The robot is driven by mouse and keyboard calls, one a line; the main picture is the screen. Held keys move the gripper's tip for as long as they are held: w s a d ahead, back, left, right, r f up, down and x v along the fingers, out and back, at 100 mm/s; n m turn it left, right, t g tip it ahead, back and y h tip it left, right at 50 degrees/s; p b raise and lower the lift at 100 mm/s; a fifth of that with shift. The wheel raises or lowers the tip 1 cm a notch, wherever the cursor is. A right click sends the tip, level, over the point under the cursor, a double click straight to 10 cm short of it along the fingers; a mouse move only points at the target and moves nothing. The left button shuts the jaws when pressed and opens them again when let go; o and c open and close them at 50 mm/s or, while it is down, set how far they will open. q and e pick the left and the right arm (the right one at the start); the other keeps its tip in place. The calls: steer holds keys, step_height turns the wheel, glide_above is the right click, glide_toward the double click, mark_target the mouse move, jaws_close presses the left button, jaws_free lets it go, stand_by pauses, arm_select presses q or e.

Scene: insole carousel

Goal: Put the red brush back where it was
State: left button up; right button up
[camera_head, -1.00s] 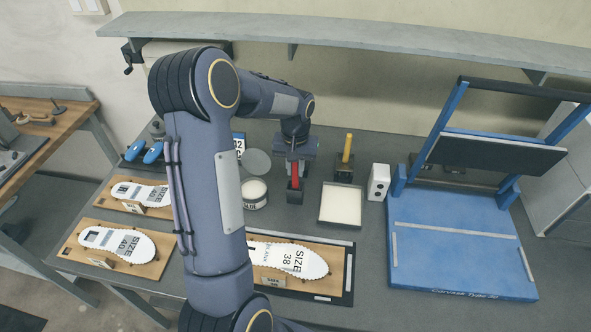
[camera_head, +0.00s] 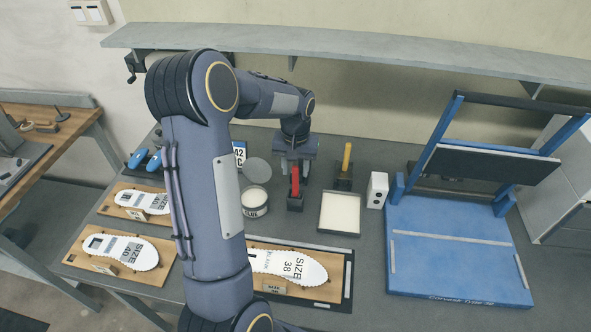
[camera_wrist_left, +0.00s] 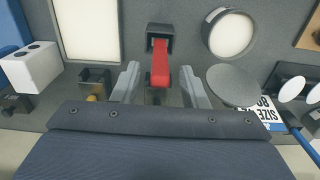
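The red brush (camera_head: 295,182) stands upright in a small black holder (camera_head: 295,203) on the grey bench. It also shows in the left wrist view (camera_wrist_left: 160,64), with its handle toward the camera and the holder (camera_wrist_left: 160,32) beyond it. My left gripper (camera_head: 297,172) is at the brush's handle. In the wrist view the gripper's two grey fingers (camera_wrist_left: 160,78) are spread on either side of the red handle, with a gap on both sides. The lower part of the brush is hidden in the holder. My right gripper is not in view.
A yellow-handled brush (camera_head: 347,158) in its own holder, a glue pot (camera_head: 254,204), a pale tray (camera_head: 339,213) and a white box (camera_head: 377,190) stand close by. A blue press (camera_head: 455,250) is at right. Insole boards (camera_head: 120,262) lie at left and front.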

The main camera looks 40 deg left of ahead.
arm_select(q)
step_height(320, 180, up, 8)
steer(key=shift+f, duration=0.15)
steer(key=shift+r, duration=0.35)
steer(key=s+d+r+m+t+h, duration=0.25)
steer(key=s+d+r, duration=0.35)
steer(key=s+d, duration=0.3)
steer(key=s+d+f+m+t+h, duration=0.1)
steer(key=s+d+f+t, duration=0.2)
steer(key=s+d, duration=0.6)
steer(key=s, duration=0.4)
steer(key=shift+s+m, duration=0.2)
steer(key=shift+m, duration=0.15)
